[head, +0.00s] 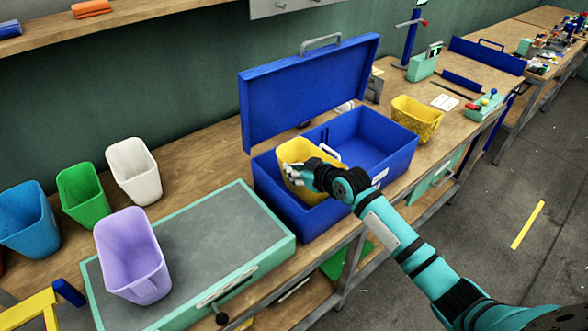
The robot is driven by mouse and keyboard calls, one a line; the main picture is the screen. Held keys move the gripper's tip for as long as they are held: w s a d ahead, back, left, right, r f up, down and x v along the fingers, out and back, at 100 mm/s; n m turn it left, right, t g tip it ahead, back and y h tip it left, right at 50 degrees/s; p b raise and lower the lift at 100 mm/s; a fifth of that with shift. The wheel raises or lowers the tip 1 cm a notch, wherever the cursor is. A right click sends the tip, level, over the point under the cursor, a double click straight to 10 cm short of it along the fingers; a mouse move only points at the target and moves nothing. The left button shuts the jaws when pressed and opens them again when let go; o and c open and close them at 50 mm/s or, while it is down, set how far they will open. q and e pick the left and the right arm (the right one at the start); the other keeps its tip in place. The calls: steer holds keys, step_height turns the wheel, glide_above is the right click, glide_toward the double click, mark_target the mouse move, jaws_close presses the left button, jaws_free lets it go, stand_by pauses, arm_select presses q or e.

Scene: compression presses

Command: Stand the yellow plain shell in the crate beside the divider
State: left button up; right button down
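The plain yellow shell (293,150) is inside the left part of the open blue crate (398,145), its mouth facing up. A short pale piece (330,152) shows just right of it; I cannot tell whether this is the divider or part of the shell. My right gripper (296,174) reaches in over the crate's front wall, with its fingers at the shell's near rim. The fingers overlap the shell, so whether they are closed on it is unclear. The shell's lower part is hidden by the crate wall and gripper. My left gripper is out of view.
The crate's lid (310,90) stands open behind it. A patterned yellow shell (417,117) stands right of the crate. A purple shell (131,254) is on the grey-topped press (205,235). White (133,170), green (82,195) and blue (27,220) shells stand at left.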

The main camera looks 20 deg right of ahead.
steer(key=c, duration=1.5)
jaws_free()
steer(key=shift+f, duration=0.1)
steer(key=shift+r, duration=0.25)
steer(key=shift+b+v, duration=0.75)
steer(key=shift+v, duration=5.25)
